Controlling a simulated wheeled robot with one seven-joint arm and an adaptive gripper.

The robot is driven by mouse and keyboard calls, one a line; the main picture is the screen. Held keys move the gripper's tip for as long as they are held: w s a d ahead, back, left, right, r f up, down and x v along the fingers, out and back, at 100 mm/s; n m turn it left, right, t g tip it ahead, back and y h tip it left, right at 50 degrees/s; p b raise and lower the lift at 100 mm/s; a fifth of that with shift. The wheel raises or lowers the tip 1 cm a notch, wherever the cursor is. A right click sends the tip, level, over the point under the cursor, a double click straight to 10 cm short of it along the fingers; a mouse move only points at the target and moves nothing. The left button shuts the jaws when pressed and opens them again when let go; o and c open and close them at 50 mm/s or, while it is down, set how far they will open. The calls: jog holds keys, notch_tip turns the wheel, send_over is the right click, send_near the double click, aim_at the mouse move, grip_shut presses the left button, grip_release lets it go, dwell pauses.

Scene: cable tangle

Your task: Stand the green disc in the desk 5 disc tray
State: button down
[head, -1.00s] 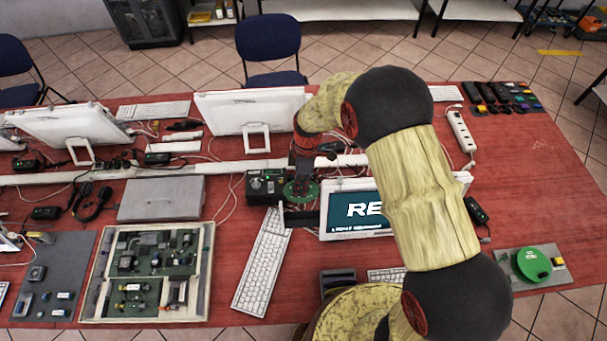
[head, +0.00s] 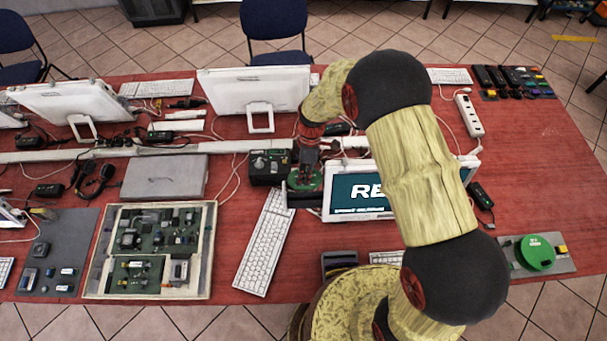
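The green disc (head: 304,180) is at the end of my gripper (head: 308,172), right of a black box with a knob, in the middle of the desk. My gripper points down and appears shut on the disc; its fingers are small and partly hidden. The disc overlaps a dark, low piece (head: 303,199) left of the lit screen; whether they touch I cannot tell. Which thing is the desk 5 disc tray is not clear; a black slotted holder (head: 339,263) stands near the front edge.
The black box (head: 270,167) is close on the left, the lit screen (head: 355,195) close on the right. A white keyboard (head: 262,242) lies in front. Another round green thing (head: 538,252) sits on a grey plate at right. The red desk (head: 530,170) is clear there.

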aim_at(303, 191)
jog(key=shift+d+b+x, duration=0.2)
jog(key=shift+b+x, duration=0.75)
jog(key=shift+x, duration=0.55)
jog(key=shift+d+b+x, duration=0.15)
jog(key=shift+b+x, duration=0.75)
jog(key=shift+x, duration=0.65)
jog(key=shift+s+d+f+b, duration=0.1)
jog(key=shift+s+f+b, duration=0.4)
jog(key=shift+f, duration=0.25)
jog(key=shift+s+f+b, duration=0.35)
jog(key=shift+f+b, duration=0.1)
jog(key=shift+f, duration=0.3)
jog(key=c, duration=2.2)
grip_release()
jog(key=shift+w+f, duration=0.1)
jog(key=shift+w, duration=0.05)
jog(key=shift+o, duration=1.5)
jog(key=w+a+v, duration=0.1)
jog(key=w+v, duration=0.1)
jog(key=v, duration=0.9)
jog(key=shift+d+t, duration=0.2)
jog(key=shift+t, duration=0.1)
